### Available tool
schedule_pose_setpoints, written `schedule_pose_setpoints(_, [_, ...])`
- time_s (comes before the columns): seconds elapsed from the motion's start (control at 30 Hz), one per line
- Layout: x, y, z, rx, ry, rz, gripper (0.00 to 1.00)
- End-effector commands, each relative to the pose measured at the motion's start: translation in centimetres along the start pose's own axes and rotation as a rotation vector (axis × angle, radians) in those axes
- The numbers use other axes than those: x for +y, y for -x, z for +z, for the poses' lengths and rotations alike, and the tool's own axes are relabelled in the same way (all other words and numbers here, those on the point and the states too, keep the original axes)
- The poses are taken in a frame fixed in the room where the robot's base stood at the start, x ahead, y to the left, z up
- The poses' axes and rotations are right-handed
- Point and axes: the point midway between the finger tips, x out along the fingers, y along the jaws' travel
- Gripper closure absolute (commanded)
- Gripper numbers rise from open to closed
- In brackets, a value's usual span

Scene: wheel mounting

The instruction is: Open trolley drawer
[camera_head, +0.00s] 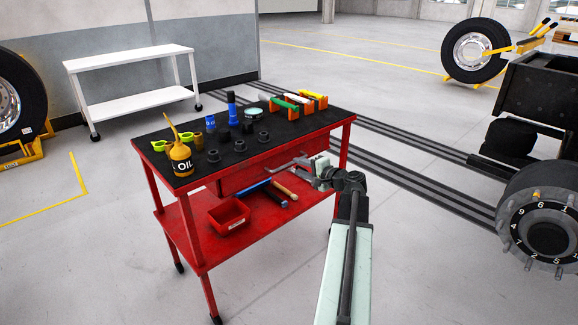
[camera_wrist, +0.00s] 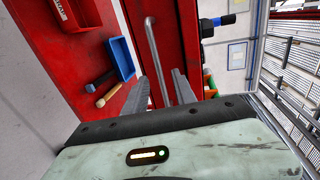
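The red trolley (camera_head: 198,215) stands in front of me with a black mat on top. Its red drawer (camera_head: 240,178) sits under the top, with a grey bar handle that shows in the wrist view (camera_wrist: 153,45). My gripper (camera_head: 291,165) is at the drawer front, to the right of its middle. In the wrist view my gripper (camera_wrist: 161,84) has its two fingers apart, one on each side of the handle's near part. I cannot tell whether they touch the bar. The drawer looks closed, though my gripper hides part of its front.
An oil can (camera_head: 180,158), sockets and other tools stand on the trolley top. The lower shelf holds a red bin (camera_head: 228,214) and two hammers; a blue bin (camera_wrist: 119,59) shows in the wrist view. A truck hub (camera_head: 547,235) is at right. Floor before the trolley is clear.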

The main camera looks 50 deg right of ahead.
Motion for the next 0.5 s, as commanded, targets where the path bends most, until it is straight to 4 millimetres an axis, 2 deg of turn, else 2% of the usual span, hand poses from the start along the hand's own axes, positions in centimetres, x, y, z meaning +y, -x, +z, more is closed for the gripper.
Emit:
schedule_pose_setpoints(0.3, [0.3, -5.3, -0.8, 0.008, 0.0, 0.002, 0.67])
schedule_pose_setpoints(0.5, [0.2, -6.3, -0.7, 0.009, -0.001, 0.002, 0.67])
